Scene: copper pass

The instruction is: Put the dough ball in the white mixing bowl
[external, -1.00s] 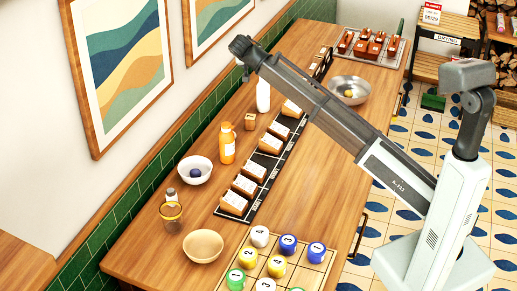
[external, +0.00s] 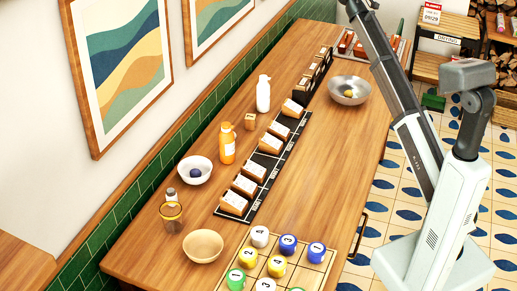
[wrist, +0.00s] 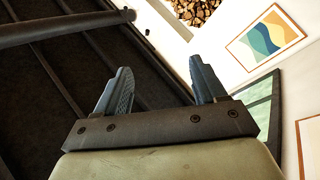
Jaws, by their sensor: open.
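The white bowl (external: 195,170) stands on the left part of the wooden table, with a dark blue round thing (external: 196,173) in it. A steel bowl (external: 362,98) at the back right holds a small yellowish lump (external: 349,94); I cannot tell for sure whether this is the dough ball. A plain tan bowl (external: 203,246) at the front looks empty. My gripper (wrist: 160,64) shows in the wrist view with its two fingers apart and nothing between them. It is beyond the top edge of the external view, away from the bowls.
A dark rack (external: 262,160) with several blocks runs along the table, near an orange bottle (external: 227,146), a white bottle (external: 263,93) and a glass jar (external: 172,216). Bare table lies right of the rack.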

